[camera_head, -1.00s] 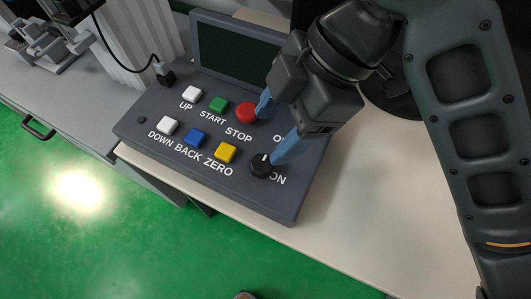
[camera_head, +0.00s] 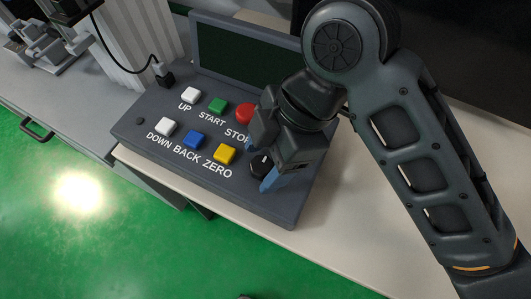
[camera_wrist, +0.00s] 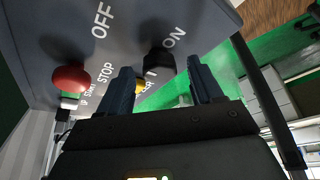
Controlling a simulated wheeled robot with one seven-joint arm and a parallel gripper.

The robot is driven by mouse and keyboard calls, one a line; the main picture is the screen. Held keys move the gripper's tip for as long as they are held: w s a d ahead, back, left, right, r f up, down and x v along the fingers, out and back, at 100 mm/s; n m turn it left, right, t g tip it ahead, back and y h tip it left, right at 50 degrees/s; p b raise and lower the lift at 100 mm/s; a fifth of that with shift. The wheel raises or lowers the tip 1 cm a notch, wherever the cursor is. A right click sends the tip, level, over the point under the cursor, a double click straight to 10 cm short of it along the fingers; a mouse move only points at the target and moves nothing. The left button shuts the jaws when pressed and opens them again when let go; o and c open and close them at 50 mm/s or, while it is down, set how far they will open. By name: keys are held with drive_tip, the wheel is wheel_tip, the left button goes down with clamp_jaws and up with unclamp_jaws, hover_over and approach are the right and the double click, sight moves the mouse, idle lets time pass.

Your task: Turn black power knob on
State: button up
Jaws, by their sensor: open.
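The black power knob (camera_head: 260,162) is at the front right of the dark grey control box (camera_head: 290,212), partly hidden by my gripper in the head view. In the wrist view the knob (camera_wrist: 158,62) shows between the fingertips, near the ON label, with OFF farther left. A small white mark shows on it; I cannot tell which label it points to. My gripper (camera_head: 259,164) is open, its two blue fingers on either side of the knob. I cannot tell whether they touch it. The gripper also shows in the wrist view (camera_wrist: 158,72).
The red STOP button (camera_head: 245,113) is close to my gripper, and the yellow ZERO button (camera_head: 225,154) is just left of it. More buttons and a dark screen (camera_head: 240,55) are farther back. The beige tabletop (camera_head: 350,215) is clear at right.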

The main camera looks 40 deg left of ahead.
drive_tip(key=c, duration=1)
drive_tip(key=shift+m, duration=0.3)
drive_tip(key=m+t+y+p, duration=0.1)
drive_tip(key=m+p, duration=0.1)
drive_tip(key=m, duration=0.1)
drive_tip(key=shift+s+r+m, duration=0.1)
drive_tip(key=shift+s+m, duration=0.05)
drive_tip(key=shift+m, duration=0.25)
drive_tip(key=m+t+p, duration=0.1)
drive_tip(key=m, duration=0.1)
drive_tip(key=m+t+y+p, duration=0.1)
drive_tip(key=m, duration=0.2)
drive_tip(key=shift+s+d, duration=0.1)
drive_tip(key=shift+s, duration=0.1)
drive_tip(key=m+t+p, duration=0.1)
drive_tip(key=m+p, duration=0.1)
drive_tip(key=m+t+p, duration=0.1)
drive_tip(key=m+p, duration=0.1)
drive_tip(key=m, duration=0.1)
drive_tip(key=shift+s+r+m, duration=0.1)
drive_tip(key=shift+s+m, duration=0.05)
drive_tip(key=shift+m, duration=0.15)
drive_tip(key=m+t+p, duration=0.1)
drive_tip(key=m+p, duration=0.1)
drive_tip(key=shift+m+h+p, duration=0.3)
drive_tip(key=shift+m+p, duration=0.1)
drive_tip(key=shift+f, duration=0.25)
